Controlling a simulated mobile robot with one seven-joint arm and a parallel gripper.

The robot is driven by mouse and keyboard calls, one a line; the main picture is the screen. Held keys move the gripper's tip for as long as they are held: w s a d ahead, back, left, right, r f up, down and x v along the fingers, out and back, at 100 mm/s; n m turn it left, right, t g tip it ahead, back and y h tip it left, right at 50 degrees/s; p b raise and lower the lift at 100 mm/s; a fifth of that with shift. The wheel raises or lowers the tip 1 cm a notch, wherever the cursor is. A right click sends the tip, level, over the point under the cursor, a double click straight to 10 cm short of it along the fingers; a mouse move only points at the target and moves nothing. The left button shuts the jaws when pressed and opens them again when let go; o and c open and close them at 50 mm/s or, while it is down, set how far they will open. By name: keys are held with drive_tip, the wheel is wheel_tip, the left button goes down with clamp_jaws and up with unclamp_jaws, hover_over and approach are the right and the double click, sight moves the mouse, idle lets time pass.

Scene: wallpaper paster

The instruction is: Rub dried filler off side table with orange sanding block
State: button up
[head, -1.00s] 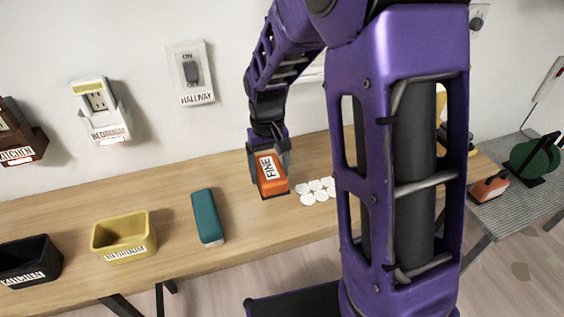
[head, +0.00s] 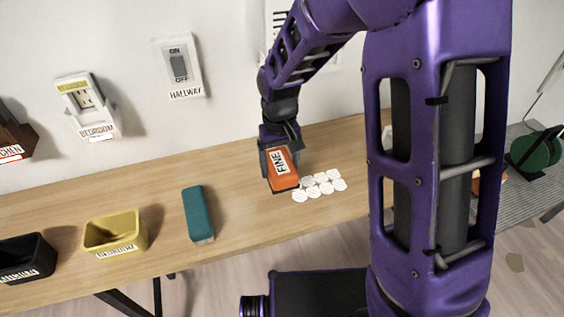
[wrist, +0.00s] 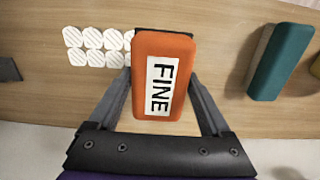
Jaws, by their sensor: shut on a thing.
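My gripper (head: 279,158) is shut on the orange sanding block (head: 284,178), which has a white label reading FINE. In the wrist view my gripper's fingers (wrist: 163,92) hold the orange block (wrist: 176,50) from both sides. The block is over the wooden table (head: 345,145), just left of several white hatched round pieces (head: 320,187) in two rows. I cannot tell if its dark underside touches the wood. A grey striped table (head: 525,192) stands at the right, partly hidden by my arm. I cannot make out dried filler on either table.
A teal block (head: 198,213), a yellow bin (head: 112,232) and a black bin (head: 25,258) stand to the left. A green round object (head: 535,150) is on the grey table. A hallway switch (head: 179,68) is on the wall. Bare wood lies behind the gripper.

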drive_tip(key=shift+f+b, duration=2.35)
drive_tip(key=shift+f, duration=0.9)
